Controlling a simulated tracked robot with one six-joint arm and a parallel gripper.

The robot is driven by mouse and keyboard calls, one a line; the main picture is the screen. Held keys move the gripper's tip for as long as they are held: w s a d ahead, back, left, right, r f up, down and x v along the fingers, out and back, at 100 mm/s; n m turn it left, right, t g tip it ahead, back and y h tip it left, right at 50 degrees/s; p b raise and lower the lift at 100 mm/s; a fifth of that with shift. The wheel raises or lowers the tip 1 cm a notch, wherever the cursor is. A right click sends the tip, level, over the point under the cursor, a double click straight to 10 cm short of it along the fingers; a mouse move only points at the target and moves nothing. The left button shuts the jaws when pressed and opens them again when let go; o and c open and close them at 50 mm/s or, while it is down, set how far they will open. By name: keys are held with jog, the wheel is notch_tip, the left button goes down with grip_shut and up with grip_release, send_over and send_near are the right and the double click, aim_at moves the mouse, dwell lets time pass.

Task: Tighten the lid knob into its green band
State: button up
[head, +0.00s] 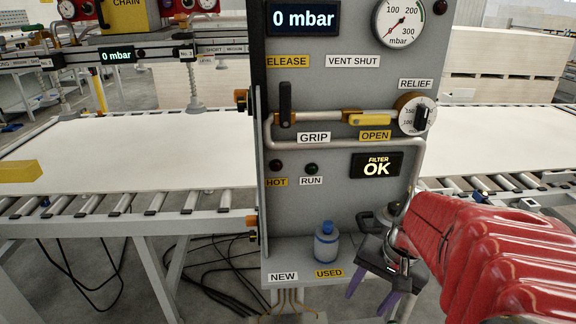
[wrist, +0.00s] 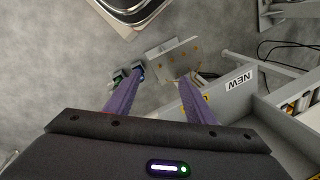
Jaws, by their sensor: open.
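I cannot make out the lid knob or a green band in either view; my red arm and gripper cover the lower right of the grey panel (head: 335,215). My gripper (head: 373,293) points down beside the panel's lower right edge, its two purple fingers apart and nothing seen between them. In the wrist view, my gripper (wrist: 158,90) is open above the floor, left of the shelf with the NEW label (wrist: 238,82). A relief dial (head: 416,114) with a dark knob is on the panel, above my arm.
A blue-and-white canister (head: 326,242) stands on the panel's shelf above the USED label. A yellow OPEN lever (head: 366,117) and a dark upright GRIP lever (head: 285,104) sit on the panel. A roller conveyor (head: 130,204) carries a pale board (head: 150,150) behind.

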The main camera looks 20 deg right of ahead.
jog(key=d+f+m+t+y, duration=0.25)
jog(key=d+m+y, duration=0.25)
jog(key=d+m, duration=0.35)
jog(key=m+t+y, duration=0.3)
jog(key=m+t, duration=0.8)
send_near(379, 208)
notch_tip(379, 208, up, 3)
jog(key=s+d, duration=0.2)
jog(key=s, duration=0.1)
jog(key=shift+d+f, duration=0.2)
jog(key=shift+d, duration=0.05)
jog(key=x, duration=1.4)
jog(key=shift+s+a+f, duration=0.1)
jog(key=shift+s+a, duration=0.05)
jog(key=shift+c, duration=0.4)
